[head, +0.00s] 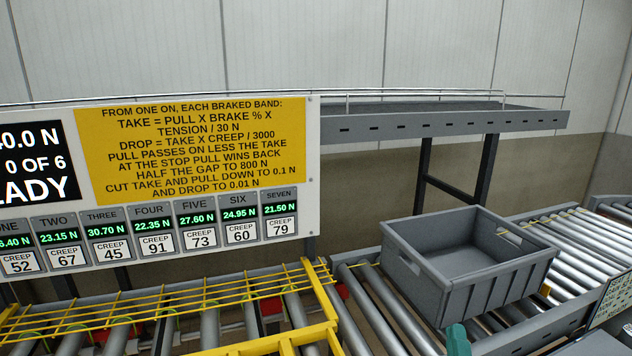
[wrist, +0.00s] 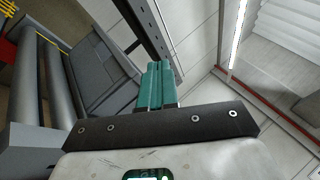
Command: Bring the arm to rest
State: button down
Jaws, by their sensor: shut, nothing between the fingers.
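My gripper (wrist: 155,86) shows in the wrist view with its two green fingers together and nothing between them. In the head view only a green fingertip (head: 457,340) shows at the bottom edge, just below the grey crate. The rest of my arm is out of the head view. The grey crate (head: 475,283) stands upright on the roller conveyor and looks empty. The crate also shows in the wrist view (wrist: 97,75), behind and left of the fingers. I cannot tell the gap between fingers and crate.
A sign board with a yellow panel (head: 190,150) and several number displays stands at the left. A yellow guard frame (head: 250,305) covers rollers below it. A grey raised conveyor (head: 440,124) runs behind the crate. More rollers (head: 575,245) extend right. Open air lies above the crate.

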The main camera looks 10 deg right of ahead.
jog(key=s+a+f+n+g+y, duration=0.35)
jog(key=a+f+n+y, duration=0.3)
jog(key=n, duration=0.35)
jog(key=s+a+f+n+g+y, duration=0.3)
jog(key=a+f+n+g+y, duration=0.3)
jog(key=n, duration=0.4)
jog(key=s+d+f+n+g+h, duration=0.2)
jog(key=s+f+n+g, duration=0.1)
jog(key=s, duration=0.8)
jog(key=s+d+f+n+g+h, duration=0.2)
jog(key=s+d+f+n+g, duration=0.1)
jog(key=s+f+g, duration=0.3)
jog(key=s+g, duration=0.2)
jog(key=s, duration=0.2)
jog(key=shift+s+f+n, duration=0.15)
jog(key=shift+s+n, duration=0.15)
jog(key=shift+s, duration=0.1)
jog(key=shift+d, duration=0.1)
